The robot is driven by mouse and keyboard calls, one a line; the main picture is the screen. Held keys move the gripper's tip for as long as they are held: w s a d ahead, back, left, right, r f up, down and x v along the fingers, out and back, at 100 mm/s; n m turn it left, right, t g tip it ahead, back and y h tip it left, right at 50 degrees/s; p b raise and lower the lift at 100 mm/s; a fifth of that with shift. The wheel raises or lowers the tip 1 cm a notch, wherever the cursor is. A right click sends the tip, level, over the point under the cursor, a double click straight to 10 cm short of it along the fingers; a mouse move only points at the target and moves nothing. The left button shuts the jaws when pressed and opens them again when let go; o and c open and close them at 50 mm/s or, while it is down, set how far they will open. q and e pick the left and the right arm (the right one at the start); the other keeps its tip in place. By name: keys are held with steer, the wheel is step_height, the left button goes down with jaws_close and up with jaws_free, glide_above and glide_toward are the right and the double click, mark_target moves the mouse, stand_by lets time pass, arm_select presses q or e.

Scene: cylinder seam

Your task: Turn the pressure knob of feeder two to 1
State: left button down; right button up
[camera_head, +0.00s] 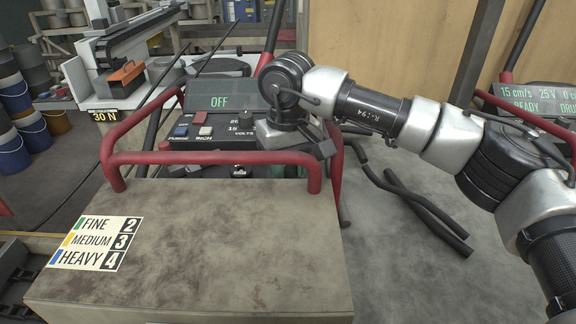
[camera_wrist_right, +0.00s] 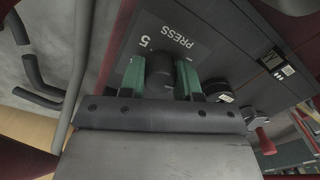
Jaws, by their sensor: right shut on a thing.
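The feeder with the red tube guard (camera_head: 215,158) stands in the middle of the head view, and its display (camera_head: 222,102) reads OFF. I cannot read a feeder number on it. My right gripper (camera_head: 292,138) reaches down over the right part of its panel and hides what is beneath. In the right wrist view the green-padded fingers of this gripper (camera_wrist_right: 160,88) are shut on a dark round knob (camera_wrist_right: 160,70), one pad on each side. The panel by the knob reads PRESS, with a 5 at left and a 1 at right. The knob's pointer cannot be made out. My left gripper is not in view.
A second dark knob (camera_wrist_right: 217,88) and a red-tipped lever (camera_wrist_right: 263,138) sit close by. A box with a FINE, MEDIUM, HEAVY label (camera_head: 96,243) stands in front. Dark hoses (camera_head: 425,205) lie right of the guard.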

steer(key=shift+w+r+n, duration=0.1)
steer(key=shift+r+n, duration=0.15)
steer(key=shift+n, duration=0.25)
steer(key=o, duration=0.9)
steer(key=shift+f, duration=0.15)
steer(key=shift+o, duration=0.2)
step_height(320, 180, up, 11)
steer(key=shift+f, duration=0.1)
